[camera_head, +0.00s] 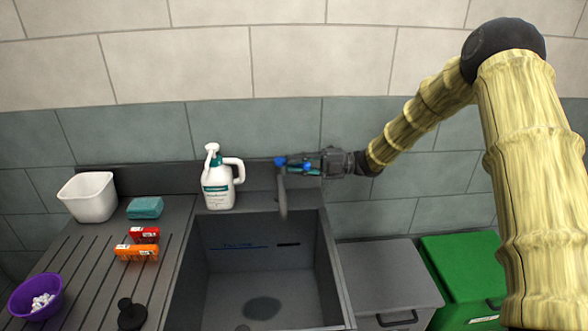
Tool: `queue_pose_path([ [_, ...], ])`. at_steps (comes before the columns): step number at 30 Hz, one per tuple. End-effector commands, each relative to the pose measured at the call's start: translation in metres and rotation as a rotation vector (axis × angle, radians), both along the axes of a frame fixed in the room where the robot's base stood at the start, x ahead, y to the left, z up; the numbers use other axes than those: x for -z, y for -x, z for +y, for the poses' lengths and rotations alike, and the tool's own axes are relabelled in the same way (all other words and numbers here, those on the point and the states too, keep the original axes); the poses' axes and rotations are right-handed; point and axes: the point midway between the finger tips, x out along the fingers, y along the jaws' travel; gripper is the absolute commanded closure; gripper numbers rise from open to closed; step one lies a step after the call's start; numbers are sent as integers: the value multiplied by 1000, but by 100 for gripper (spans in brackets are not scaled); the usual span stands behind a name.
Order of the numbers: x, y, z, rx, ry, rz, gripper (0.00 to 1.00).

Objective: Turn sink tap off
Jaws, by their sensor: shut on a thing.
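The sink tap (282,197) is a thin grey spout at the back rim of the dark grey sink (212,290). My gripper (283,162), with blue fingertips, comes in from the right along the wall. It is shut on the upper part of the tap, and its fingers hide the handle there. The spout hangs below the fingertips over the back of the basin. I cannot tell whether water runs from it. A dark oval patch lies on the basin floor.
A white pump jug (218,185) stands left of the tap on the rim. On the drainboard are a white tub (88,197), teal sponge (145,208), red box (144,235), orange box (136,252), purple bowl (36,297) and black stopper (131,314). Grey (385,270) and green (460,265) bins stand right.

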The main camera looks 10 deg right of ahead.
Motion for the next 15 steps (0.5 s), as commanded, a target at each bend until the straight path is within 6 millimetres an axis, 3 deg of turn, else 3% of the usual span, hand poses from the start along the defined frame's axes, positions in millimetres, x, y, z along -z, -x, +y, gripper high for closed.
queue_pose_path([
  [1,7,3,-4,-4,4,7,100],
  [12,6,2,-5,-5,4,6,100],
  [13,6,2,-5,-4,5,6,80],
  [15,6,2,-5,-3,4,4,67],
])
